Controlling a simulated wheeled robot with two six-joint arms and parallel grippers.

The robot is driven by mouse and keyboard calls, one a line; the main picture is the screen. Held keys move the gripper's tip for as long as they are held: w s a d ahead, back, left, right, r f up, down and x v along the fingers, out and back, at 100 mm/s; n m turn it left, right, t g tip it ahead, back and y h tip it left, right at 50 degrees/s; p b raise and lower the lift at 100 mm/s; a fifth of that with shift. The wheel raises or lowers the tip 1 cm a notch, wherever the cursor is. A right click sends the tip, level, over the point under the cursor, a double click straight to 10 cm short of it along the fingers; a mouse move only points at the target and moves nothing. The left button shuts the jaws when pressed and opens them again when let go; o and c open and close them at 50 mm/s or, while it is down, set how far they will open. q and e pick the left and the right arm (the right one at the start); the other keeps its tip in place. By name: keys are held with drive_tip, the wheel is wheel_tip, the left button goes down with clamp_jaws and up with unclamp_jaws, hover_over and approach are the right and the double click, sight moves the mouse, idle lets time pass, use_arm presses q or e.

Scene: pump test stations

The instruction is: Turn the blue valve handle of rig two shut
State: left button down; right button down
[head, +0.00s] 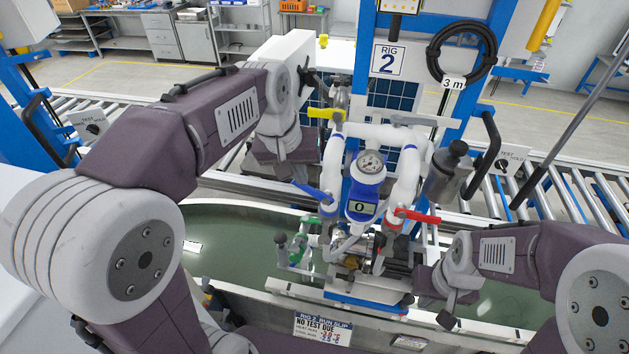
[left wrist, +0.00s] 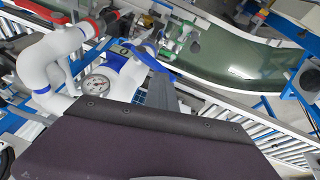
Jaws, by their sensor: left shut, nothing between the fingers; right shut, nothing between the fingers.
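Rig two, marked by its sign (head: 389,60), has white pipes around a blue meter (head: 361,190) with a round gauge. Its blue valve handle (head: 311,192) is on the left pipe, slanting down to the right. The handle (left wrist: 152,61) also shows in the left wrist view, across the white pipe. My left gripper (head: 288,165) is just left of and above the handle, its fingers hard to see there. In the left wrist view its shut fingers (left wrist: 161,95) point towards the handle; contact cannot be told. My right gripper (head: 436,284) is shut and empty, low at right.
Close by are a yellow handle (head: 324,113), a grey handle (head: 410,119), a red handle (head: 417,214) and green handles (head: 298,250). A dark cylinder (head: 447,172) stands right of the pipes. Roller conveyors (head: 578,195) run behind.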

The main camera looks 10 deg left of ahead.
sight(293, 181)
use_arm(q)
drive_tip(key=a+f+h+b, duration=0.1)
drive_tip(key=h, duration=0.1)
drive_tip(key=w+a+f+h+b, duration=0.1)
drive_tip(key=f+b, duration=0.1)
drive_tip(key=shift+n+h+b, duration=0.3)
drive_tip(key=shift+n+h, duration=0.1)
drive_tip(key=shift+s+a+f+h+b, duration=0.25)
drive_tip(key=shift+a+f+h+b, duration=0.35)
drive_tip(key=shift+b, duration=0.25)
drive_tip(key=shift+f, duration=0.1)
